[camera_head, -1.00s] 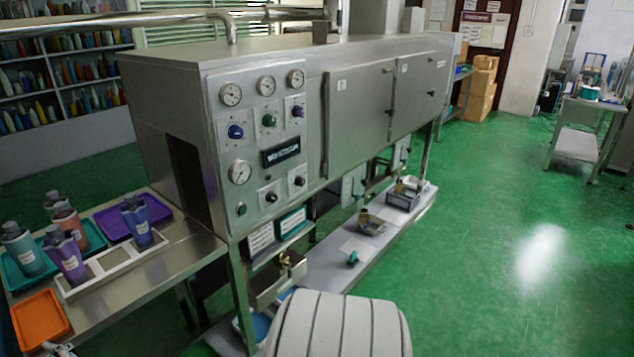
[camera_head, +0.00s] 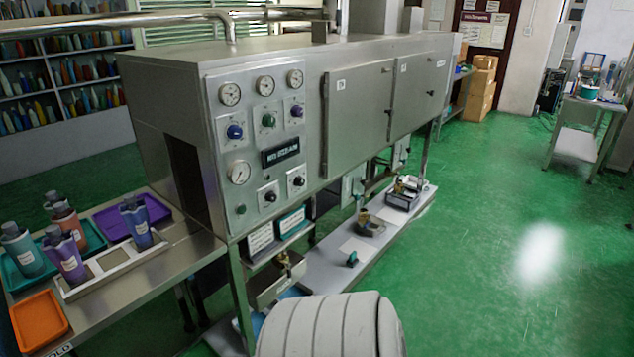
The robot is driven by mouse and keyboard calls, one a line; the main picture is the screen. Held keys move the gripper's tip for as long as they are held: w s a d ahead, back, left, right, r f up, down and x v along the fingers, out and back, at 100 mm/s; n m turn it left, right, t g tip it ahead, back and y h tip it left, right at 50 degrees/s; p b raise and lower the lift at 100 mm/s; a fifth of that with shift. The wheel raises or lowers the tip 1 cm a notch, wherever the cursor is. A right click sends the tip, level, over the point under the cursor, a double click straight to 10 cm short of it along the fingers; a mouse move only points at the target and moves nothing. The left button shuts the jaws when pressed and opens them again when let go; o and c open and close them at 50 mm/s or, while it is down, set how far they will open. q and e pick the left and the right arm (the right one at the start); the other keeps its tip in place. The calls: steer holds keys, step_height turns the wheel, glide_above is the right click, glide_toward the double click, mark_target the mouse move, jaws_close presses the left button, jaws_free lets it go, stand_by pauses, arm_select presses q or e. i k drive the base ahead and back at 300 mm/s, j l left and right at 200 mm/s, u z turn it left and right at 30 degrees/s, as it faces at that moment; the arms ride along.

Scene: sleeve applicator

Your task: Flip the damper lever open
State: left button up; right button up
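The steel sleeve applicator (camera_head: 260,62) stands across the middle of the camera_head view. Its front panel (camera_head: 222,150) carries round gauges, blue, green and black knobs and a dark display (camera_head: 281,151). Two closed doors are to the right of the panel, a nearer door (camera_head: 358,112) and a farther door (camera_head: 420,88), each with a small dark handle. A brass fitting (camera_head: 285,262) sits under the panel, and a small teal handle (camera_head: 352,259) is on the low shelf. I cannot tell which part is the damper lever. Neither gripper shows.
At left, a steel table (camera_head: 185,262) holds bottles in a white rack (camera_head: 122,268), a purple tray (camera_head: 112,226), a teal tray (camera_head: 22,280) and an orange tray (camera_head: 40,318). The low shelf (camera_head: 325,270) juts out under the machine. The green floor (camera_head: 480,210) at right is clear.

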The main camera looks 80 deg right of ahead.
mark_target(339, 12)
steer(key=z, duration=2.75)
steer(key=i+l+u, duration=0.1)
steer(key=i+l, duration=0.15)
steer(key=l, duration=0.2)
steer(key=i+l, duration=0.25)
steer(key=l, duration=0.25)
steer(key=i+l+u, duration=0.15)
steer(key=l, duration=0.3)
steer(key=i+l+u, duration=0.1)
steer(key=i+l, duration=0.25)
steer(key=l, duration=0.15)
steer(key=i+l+u, duration=0.1)
steer(key=l, duration=0.45)
steer(key=i+l, duration=0.3)
steer(key=l, duration=0.2)
steer(key=i+l+u, duration=0.15)
steer(key=l, duration=0.4)
steer(key=i+l+u, duration=0.1)
steer(key=l, duration=0.45)
steer(key=i, duration=0.1)
